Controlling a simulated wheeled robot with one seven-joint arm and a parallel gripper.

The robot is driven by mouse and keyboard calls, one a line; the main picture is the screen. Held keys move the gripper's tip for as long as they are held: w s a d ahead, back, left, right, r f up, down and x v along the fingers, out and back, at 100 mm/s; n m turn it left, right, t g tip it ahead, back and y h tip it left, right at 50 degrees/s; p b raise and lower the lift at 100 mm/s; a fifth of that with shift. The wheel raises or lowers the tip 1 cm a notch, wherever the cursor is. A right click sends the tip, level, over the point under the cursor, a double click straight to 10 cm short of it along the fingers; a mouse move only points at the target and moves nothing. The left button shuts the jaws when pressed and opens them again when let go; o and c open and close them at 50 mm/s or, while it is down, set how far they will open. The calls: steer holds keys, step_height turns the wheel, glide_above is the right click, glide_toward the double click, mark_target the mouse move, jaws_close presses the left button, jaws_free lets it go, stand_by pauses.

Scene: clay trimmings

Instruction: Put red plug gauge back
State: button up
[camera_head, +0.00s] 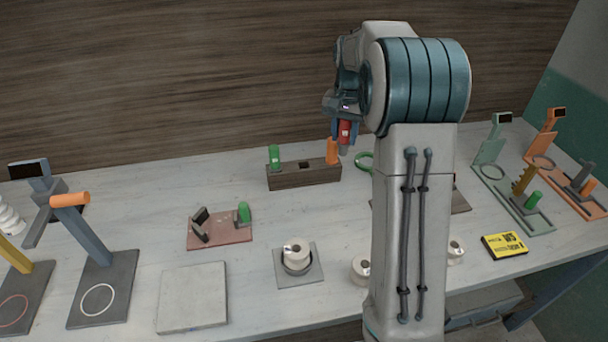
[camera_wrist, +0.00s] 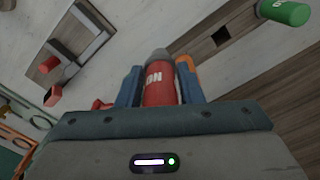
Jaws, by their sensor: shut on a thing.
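The red plug gauge (camera_wrist: 158,88) is held between the two blue fingers of my gripper (camera_wrist: 159,84), white lettering on its handle and a grey tip beyond. In the head view the red plug gauge (camera_head: 345,132) hangs from my gripper (camera_head: 343,130) above the right end of the wooden rack block (camera_head: 300,176). The rack holds a green gauge (camera_head: 274,157) at its left and an orange gauge (camera_head: 332,151) at its right. A dark empty socket shows between them. The gauge is clear of the rack; its tip is partly hidden by my arm.
A green ring (camera_head: 364,161) lies right of the rack, partly behind my arm. A red fixture plate (camera_head: 220,233), a spool on a grey pad (camera_head: 315,268) and a blue stand (camera_head: 93,240) are in front. A yellow box (camera_head: 504,245) lies at right.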

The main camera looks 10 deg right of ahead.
steer(key=w+a+f+p, duration=0.4)
steer(key=w+a+f, duration=0.2)
steer(key=a+f, duration=0.3)
steer(key=shift+w+f, duration=0.4)
steer(key=shift+f, duration=0.45)
steer(key=shift+f+b, duration=0.3)
steer(key=shift+f, duration=0.1)
steer(key=o, duration=1)
